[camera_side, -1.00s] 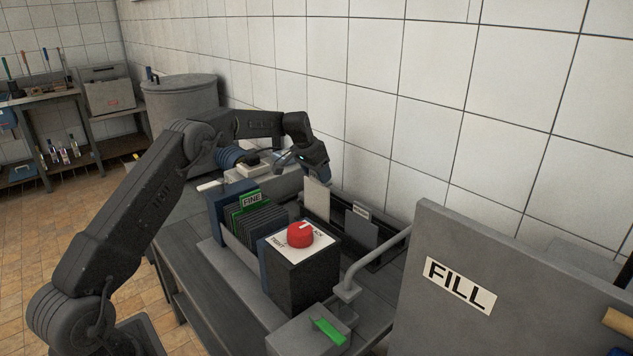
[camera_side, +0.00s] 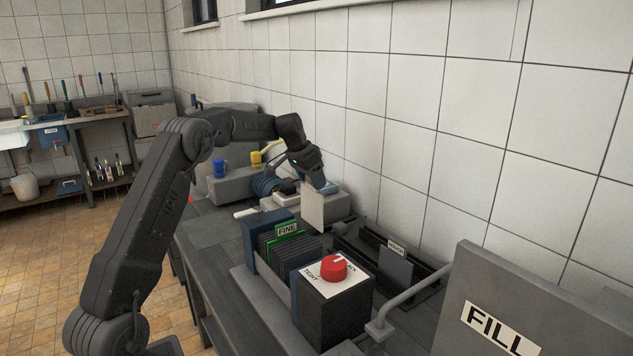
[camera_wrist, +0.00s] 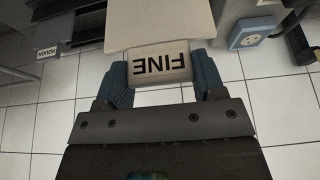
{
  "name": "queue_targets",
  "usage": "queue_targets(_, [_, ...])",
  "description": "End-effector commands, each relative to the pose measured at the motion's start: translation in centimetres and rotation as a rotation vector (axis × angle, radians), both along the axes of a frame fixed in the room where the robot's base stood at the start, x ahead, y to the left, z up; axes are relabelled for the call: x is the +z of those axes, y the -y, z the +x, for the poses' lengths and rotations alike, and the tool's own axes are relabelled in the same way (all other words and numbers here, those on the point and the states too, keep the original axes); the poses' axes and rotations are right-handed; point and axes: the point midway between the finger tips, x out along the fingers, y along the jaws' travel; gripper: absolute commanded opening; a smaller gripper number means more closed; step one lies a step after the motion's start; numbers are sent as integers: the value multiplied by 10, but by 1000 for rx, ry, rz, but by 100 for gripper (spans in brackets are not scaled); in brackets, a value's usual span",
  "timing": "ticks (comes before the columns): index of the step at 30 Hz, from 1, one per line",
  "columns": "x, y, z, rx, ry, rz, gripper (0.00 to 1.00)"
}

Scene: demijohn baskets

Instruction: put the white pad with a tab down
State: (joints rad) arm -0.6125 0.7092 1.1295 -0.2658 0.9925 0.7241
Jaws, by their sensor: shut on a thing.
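My gripper (camera_side: 318,186) is shut on the tab of the white pad (camera_side: 313,210). In the wrist view, its blue fingertips (camera_wrist: 158,80) grip both sides of the tab (camera_wrist: 158,67), which reads FINE upside down. The pad's flat face (camera_wrist: 182,20) runs out of the top of that view. In the side view the pad hangs upright below my gripper, near the far end of a dark slotted rack (camera_side: 428,290). A grey pad (camera_side: 395,268) with a white tab stands in that rack. I cannot tell exactly how high the held pad hangs.
Left of the rack is a holder of several dark plates with a green FINE tab (camera_side: 287,229). In front stands a black box with a red knob (camera_side: 333,268). A grey FILL panel (camera_side: 530,310) and bent rail (camera_side: 408,292) stand at right. A tiled wall is behind.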

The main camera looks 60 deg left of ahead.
Motion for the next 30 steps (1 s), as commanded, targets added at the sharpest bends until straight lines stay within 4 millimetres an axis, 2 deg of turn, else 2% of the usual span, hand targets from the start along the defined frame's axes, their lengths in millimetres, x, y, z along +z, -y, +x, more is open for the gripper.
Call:
queue_targets(7, [3, -1, -1, -11, 1, 0, 28])
queue_targets(11, [22, -8, -8, -91, 4, 2, 28])
queue_targets(14, [47, -14, -20, -225, 6, 3, 28])
queue_targets(19, [89, -18, -49, -561, 6, 2, 28])
queue_targets(30, [108, 9, -110, -1301, 1, -4, 28])
